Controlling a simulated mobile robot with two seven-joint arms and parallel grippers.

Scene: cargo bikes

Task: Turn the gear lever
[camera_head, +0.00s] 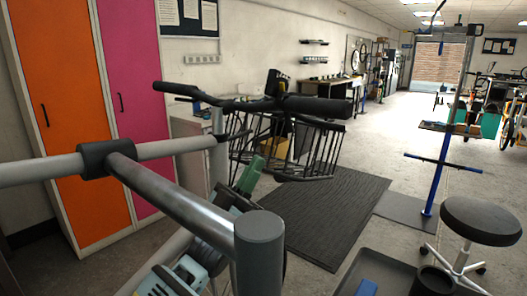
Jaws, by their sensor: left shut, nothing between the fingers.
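A cargo bike's black handlebar (232,103) runs across the middle of the view. It has a thin grip at its left end and a thick grip (318,106) at its right end. A small black upright part (273,82) beside the thick grip looks like the gear lever, but its exact shape is hard to tell. My left gripper (252,172) is below the handlebar, in front of the black basket. It is shut and empty, and apart from the upright part. Grey tubes in front hide part of my left arm. My right gripper does not show.
Thick grey tubes (180,195) with a black collar cross the near left. A black wire basket (318,150) hangs below the handlebar. A round stool (481,220) and dark tray (395,275) stand at the right. A dark mat (325,220) covers clear floor beyond.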

